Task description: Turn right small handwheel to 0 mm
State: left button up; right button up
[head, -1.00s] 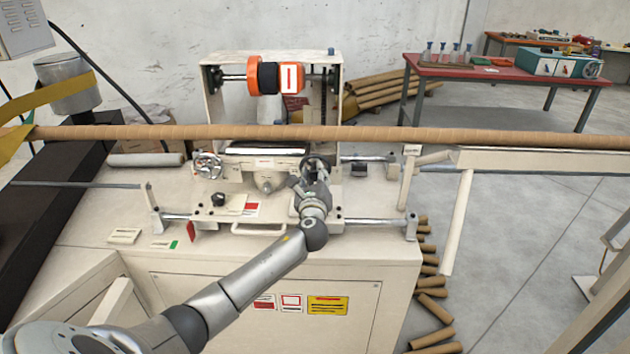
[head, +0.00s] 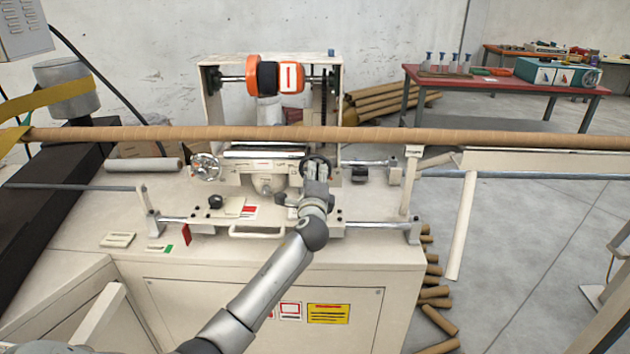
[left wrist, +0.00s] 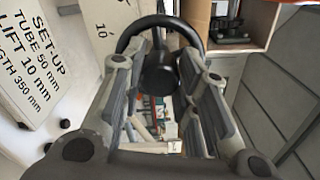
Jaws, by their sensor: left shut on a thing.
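The right small handwheel (head: 318,160) is a dark ring on the right side of the winder's carriage, partly hidden behind my left gripper (head: 316,180). In the left wrist view, the handwheel (left wrist: 133,38) shows as a black rim with a round hub in the middle. My left gripper (left wrist: 157,72) reaches onto it with one finger on each side of the hub and is shut on it. The exact contact is partly hidden. I cannot read a millimetre scale for this wheel. My right gripper is not in view.
A second small handwheel (head: 206,167) stands left on the carriage. A long cardboard tube (head: 400,134) crosses above the machine. A set-up card (left wrist: 40,60) reads tube 50 mm, lift 10 mm, length 350 mm. Cardboard tubes (head: 436,300) lie on the floor at right.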

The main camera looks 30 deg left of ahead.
pick_arm(q)
jog(key=shift+n, duration=0.5)
jog(key=o, duration=1)
jog(key=shift+s, duration=0.1)
jog(key=v, duration=1.2)
jog(key=shift+f, duration=0.1)
